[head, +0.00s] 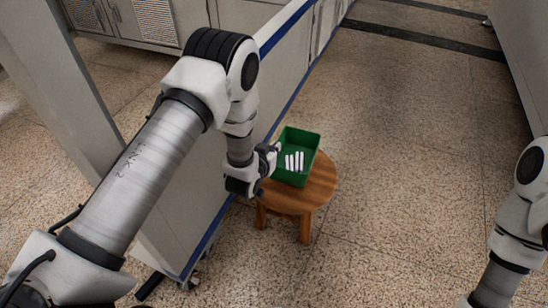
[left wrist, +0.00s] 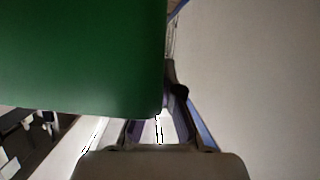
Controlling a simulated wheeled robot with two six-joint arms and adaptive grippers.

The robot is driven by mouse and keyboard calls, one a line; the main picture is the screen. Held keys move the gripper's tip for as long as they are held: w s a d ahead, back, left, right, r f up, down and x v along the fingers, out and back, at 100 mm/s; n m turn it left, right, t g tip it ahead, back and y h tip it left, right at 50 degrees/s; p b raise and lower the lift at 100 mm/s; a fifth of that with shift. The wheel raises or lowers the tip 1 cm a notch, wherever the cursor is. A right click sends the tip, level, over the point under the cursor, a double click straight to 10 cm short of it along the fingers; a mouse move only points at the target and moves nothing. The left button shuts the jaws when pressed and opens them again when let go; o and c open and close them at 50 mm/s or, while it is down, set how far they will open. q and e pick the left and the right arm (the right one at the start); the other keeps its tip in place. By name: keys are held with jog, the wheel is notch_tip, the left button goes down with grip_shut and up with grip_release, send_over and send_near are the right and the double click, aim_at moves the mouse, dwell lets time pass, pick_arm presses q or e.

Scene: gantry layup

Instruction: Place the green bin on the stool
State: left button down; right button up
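The green bin (head: 297,173) is upright at the wooden stool (head: 318,190), over the back part of its round top. Whether its base touches the top is hard to tell. White bars show inside the bin. My left gripper (head: 272,155) is at the bin's left rim. In the left wrist view the bin (left wrist: 80,55) fills the upper left, with one dark finger (left wrist: 177,100) beside its edge. The other finger is largely hidden behind the bin, so its grip is unclear. My right gripper is out of view; only part of that arm shows.
A pale panel with blue edging (head: 190,205) stands close to the left of the stool, beside my left arm. Cabinets (head: 125,20) stand at the back left. The speckled floor (head: 420,130) is clear to the right of the stool.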

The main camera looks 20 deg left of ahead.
pick_arm(q)
notch_tip(320, 180, down, 3)
jog(key=shift+f+b, duration=0.1)
jog(key=shift+b, duration=0.6)
jog(key=c, duration=1.8)
grip_release()
jog(key=o, duration=0.5)
